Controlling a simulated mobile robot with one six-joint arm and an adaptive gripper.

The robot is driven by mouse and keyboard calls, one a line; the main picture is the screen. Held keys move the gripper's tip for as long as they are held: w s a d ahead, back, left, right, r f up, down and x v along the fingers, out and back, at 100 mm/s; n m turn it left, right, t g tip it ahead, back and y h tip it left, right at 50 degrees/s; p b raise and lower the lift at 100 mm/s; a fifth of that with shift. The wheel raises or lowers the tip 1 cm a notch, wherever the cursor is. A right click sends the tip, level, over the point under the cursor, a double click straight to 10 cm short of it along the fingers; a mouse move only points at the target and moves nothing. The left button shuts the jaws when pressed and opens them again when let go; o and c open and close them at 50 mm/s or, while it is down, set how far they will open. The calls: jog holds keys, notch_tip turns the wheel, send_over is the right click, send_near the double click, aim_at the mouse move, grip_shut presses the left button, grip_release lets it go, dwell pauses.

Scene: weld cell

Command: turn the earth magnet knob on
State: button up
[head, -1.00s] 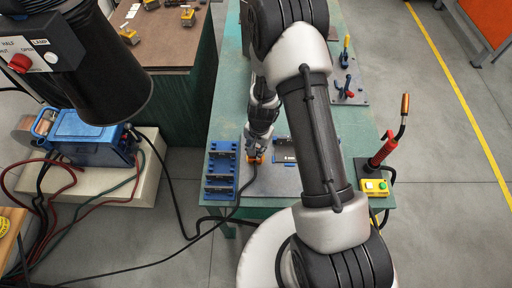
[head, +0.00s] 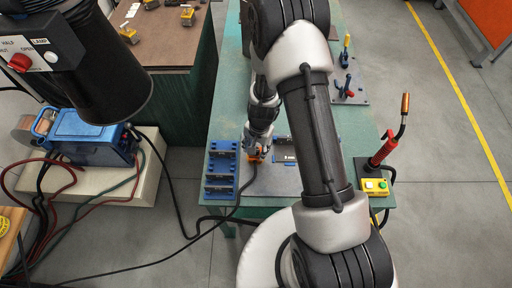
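The earth magnet (head: 253,159) shows as a small orange piece on the grey plate near the front of the green table. A dark cable runs from it toward the floor. My gripper (head: 257,152) points down right at the orange piece and covers most of it. The knob cannot be made out under the fingers, and its setting is hidden. The fingers are too small and too covered to tell whether they are open or shut on it.
A blue slotted rack (head: 221,170) stands close left of my gripper. The grey plate (head: 263,183) carries a small fixture (head: 284,150). A torch stand (head: 382,152) and a yellow button box (head: 374,186) are at the right edge. My arm hides the table's middle.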

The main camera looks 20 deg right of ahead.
notch_tip(320, 180, up, 12)
jog(key=shift+s+d, duration=0.35)
jog(key=shift+s, duration=0.05)
dwell(0.4)
notch_tip(320, 180, up, 6)
jog(key=r+n, duration=0.1)
jog(key=n, duration=0.1)
send_over(258, 151)
jog(key=s+r+n+t+b, duration=0.2)
jog(key=s+r, duration=0.4)
jog(key=r, duration=0.3)
jog(key=s+r+n+t+b, duration=0.1)
jog(key=s+r+n, duration=0.4)
jog(key=s, duration=0.9)
notch_tip(258, 151, up, 3)
jog(key=shift+s+a+t+h+b, duration=0.3)
jog(key=shift+t+b, duration=0.1)
jog(key=shift+c, duration=0.3)
